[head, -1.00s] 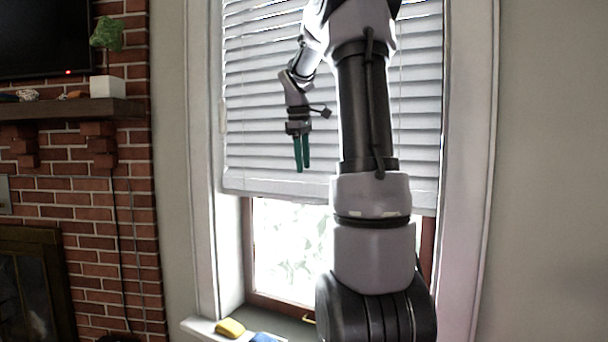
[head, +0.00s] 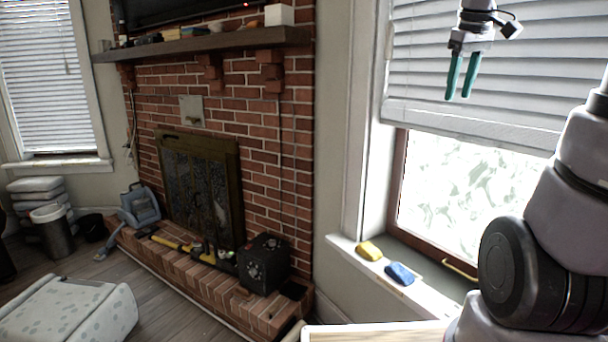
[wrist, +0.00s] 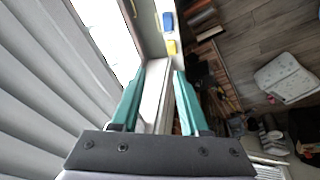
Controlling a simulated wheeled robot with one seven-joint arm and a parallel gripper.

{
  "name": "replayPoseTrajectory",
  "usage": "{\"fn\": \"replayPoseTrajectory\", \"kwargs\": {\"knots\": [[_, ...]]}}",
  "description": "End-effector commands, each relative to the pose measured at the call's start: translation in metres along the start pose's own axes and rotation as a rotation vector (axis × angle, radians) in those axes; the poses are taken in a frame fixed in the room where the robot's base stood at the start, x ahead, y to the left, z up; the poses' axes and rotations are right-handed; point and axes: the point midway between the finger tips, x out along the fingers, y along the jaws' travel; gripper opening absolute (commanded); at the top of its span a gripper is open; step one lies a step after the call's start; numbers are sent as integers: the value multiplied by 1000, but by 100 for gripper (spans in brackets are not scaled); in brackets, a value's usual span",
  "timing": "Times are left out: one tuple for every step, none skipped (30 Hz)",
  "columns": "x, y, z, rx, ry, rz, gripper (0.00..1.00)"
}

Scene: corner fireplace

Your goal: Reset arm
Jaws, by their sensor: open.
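My gripper (head: 460,92) hangs in the upper right of the head view, in front of the window blind, with its two green fingers pointing down. The fingers are apart and nothing is between them. In the wrist view my gripper (wrist: 160,85) is also open and empty, above the window sill. My arm fills the right side of the head view.
A yellow object (head: 369,251) and a blue object (head: 399,273) lie on the window sill (head: 345,243). A brick fireplace (head: 265,180) with a mantel (head: 200,45) stands left. A black box (head: 263,264) sits on its hearth. A patterned cushioned seat (head: 70,310) is on the floor.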

Motion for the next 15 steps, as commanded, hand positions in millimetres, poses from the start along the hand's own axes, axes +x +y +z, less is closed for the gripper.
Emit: {"fn": "replayPoseTrajectory", "kwargs": {"knots": [[-6,-19,11,51,38,-10,45],[-8,-29,17,89,59,-18,45],[-11,-41,25,139,88,-31,45],[-12,-50,32,179,109,-41,45],[-13,-60,38,218,129,-55,45],[-14,-72,47,271,155,-72,45],[-14,-80,54,310,175,-86,45],[-15,-88,60,348,192,-102,45],[-14,-98,69,398,214,-124,45],[-14,-104,75,434,229,-139,45],[-13,-111,81,469,241,-155,45],[-12,-118,88,509,257,-175,45],[-11,-122,92,537,266,-189,45],[-11,-126,96,562,275,-201,45],[-9,-131,101,591,283,-217,45]]}}
